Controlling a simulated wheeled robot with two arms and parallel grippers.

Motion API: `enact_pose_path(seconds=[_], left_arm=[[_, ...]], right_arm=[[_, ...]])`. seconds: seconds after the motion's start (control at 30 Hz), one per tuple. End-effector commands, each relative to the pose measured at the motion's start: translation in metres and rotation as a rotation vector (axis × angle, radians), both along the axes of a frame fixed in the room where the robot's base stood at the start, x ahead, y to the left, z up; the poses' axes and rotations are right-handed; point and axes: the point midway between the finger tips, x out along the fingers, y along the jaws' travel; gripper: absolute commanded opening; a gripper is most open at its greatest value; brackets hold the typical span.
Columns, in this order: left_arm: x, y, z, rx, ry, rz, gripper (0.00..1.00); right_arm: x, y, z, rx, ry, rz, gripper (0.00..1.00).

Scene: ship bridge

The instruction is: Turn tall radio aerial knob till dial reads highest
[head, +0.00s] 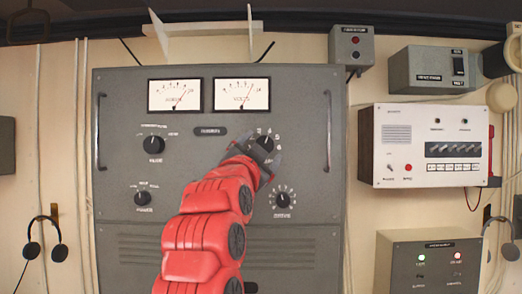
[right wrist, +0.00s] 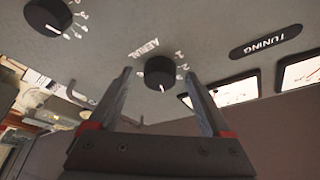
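The tall grey radio cabinet (head: 220,215) stands straight ahead. Its aerial knob (head: 265,143), black with a numbered scale, is partly hidden by my right gripper (head: 266,158). In the right wrist view the knob (right wrist: 160,72) sits beside the word AERIAL, its white mark pointing down in the picture. My right gripper (right wrist: 160,82) is open, one finger on each side of the knob; I cannot tell whether they touch it. Two dials, a left one (head: 175,94) and a right one (head: 242,94), have needles leaning right of centre. My left gripper is out of view.
Other knobs are at upper left (head: 154,145), lower left (head: 142,198) and lower right (head: 282,199) on the cabinet. A vertical handle (head: 328,130) stands right of the aerial knob. A white radio unit (head: 425,145) hangs further right.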

Motion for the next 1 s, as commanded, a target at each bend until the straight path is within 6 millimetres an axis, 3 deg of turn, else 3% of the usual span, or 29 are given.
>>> enact_pose_path(seconds=[0.37,0.47,0.8,1.0], left_arm=[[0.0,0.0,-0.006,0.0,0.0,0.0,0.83],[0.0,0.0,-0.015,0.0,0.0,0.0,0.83],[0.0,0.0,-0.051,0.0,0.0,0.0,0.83],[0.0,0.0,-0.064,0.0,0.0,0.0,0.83]], right_arm=[[-0.008,0.003,-0.005,0.0,-0.001,0.002,0.82],[-0.023,0.008,-0.011,0.0,-0.003,0.003,0.82],[-0.107,0.029,-0.039,0.003,-0.003,0.006,0.82],[-0.143,0.04,-0.049,0.0,0.001,0.005,0.82]])
